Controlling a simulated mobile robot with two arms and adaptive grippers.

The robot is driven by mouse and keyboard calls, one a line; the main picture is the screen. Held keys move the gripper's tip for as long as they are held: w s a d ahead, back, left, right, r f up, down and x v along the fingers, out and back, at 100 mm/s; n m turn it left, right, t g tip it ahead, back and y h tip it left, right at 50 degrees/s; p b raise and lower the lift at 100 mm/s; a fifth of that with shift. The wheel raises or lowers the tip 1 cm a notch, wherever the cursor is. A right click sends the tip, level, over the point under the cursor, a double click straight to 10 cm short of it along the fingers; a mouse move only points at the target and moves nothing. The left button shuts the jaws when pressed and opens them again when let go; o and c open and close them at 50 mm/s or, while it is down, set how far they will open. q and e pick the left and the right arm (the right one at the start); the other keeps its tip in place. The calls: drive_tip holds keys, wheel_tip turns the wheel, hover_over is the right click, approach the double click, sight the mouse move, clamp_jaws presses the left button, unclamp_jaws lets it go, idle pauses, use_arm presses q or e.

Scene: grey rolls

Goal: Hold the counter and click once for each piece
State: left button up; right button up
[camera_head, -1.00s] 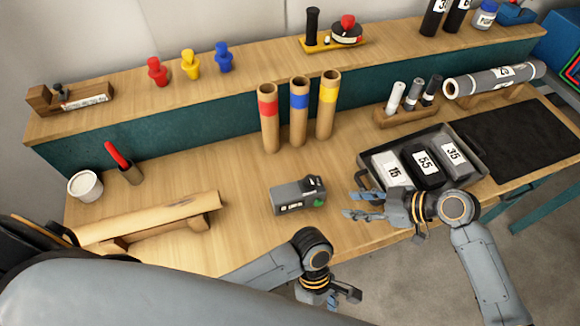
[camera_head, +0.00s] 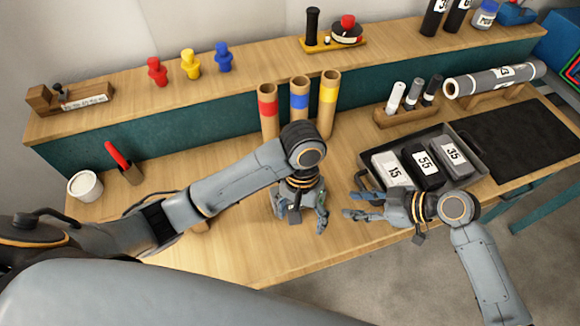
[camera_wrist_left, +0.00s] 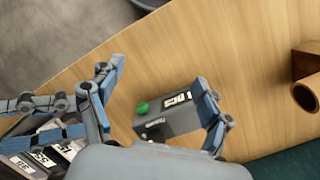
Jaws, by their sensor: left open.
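The counter (camera_wrist_left: 172,118) is a small grey box with a green button and a digit window. In the left wrist view it sits upright on the wooden table. My left gripper (camera_wrist_left: 162,90) is open, with one finger on each side of the counter; whether they touch it I cannot tell. In the head view my left gripper (camera_head: 304,215) is above the table and hides most of the counter. My right gripper (camera_head: 358,204) is open and empty beside the tray (camera_head: 480,178), to the right of the left gripper.
Three banded cardboard tubes (camera_head: 329,105) stand behind my left gripper. A holder with markers (camera_head: 405,112) and a dark mat (camera_head: 525,140) are at the right. A white cup (camera_head: 85,187) and a red-handled tool (camera_head: 117,155) stand at the left. The front table edge is close.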

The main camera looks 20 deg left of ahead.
sight(273, 191)
use_arm(q)
drive_tip(key=w+a+r+m+t, duration=0.2)
drive_tip(key=w+a+r+m, duration=0.35)
drive_tip(key=w+m, duration=0.3)
drive_tip(key=shift+m+y, duration=0.25)
drive_tip(key=shift+y, duration=0.15)
drive_tip(key=f, duration=1.3)
drive_tip(key=shift+s+d+f, duration=0.15)
drive_tip(key=shift+s+f, duration=0.1)
drive_tip(key=shift+s, duration=0.05)
drive_tip(key=c, duration=1.3)
drive_tip(key=shift+c, duration=1)
use_arm(e)
drive_tip(key=shift+c, duration=0.6)
clamp_jaws()
